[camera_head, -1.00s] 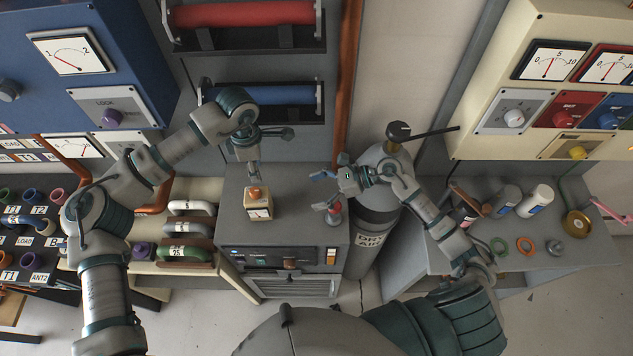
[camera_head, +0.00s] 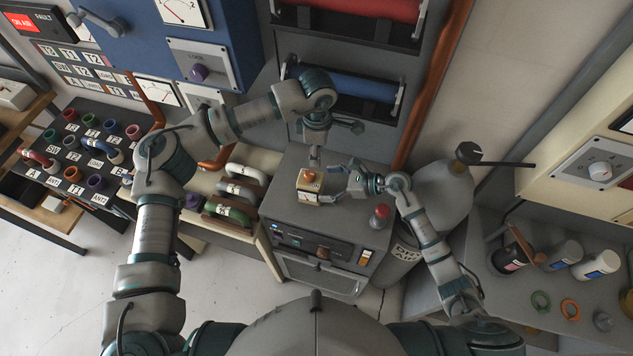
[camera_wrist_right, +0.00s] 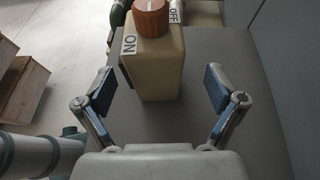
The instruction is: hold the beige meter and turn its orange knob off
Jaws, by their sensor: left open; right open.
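The beige meter (camera_head: 310,196) stands upright on the grey cabinet in the head view, with its orange knob (camera_head: 310,176) on top. In the right wrist view the meter (camera_wrist_right: 162,72) shows ON and OFF labels beside the knob (camera_wrist_right: 151,18). My left gripper (camera_head: 315,160) is above and just behind the knob, pointing down; its fingertips are small and partly hidden. My right gripper (camera_head: 334,186) is open at the meter's right side. In the wrist view its fingers (camera_wrist_right: 159,84) are spread either side of the meter, with gaps on both sides.
A red-topped item (camera_head: 380,214) stands on the cabinet's (camera_head: 285,205) right front. A gas cylinder (camera_head: 440,195) stands right of the cabinet. Coloured handles (camera_head: 240,190) are at the left.

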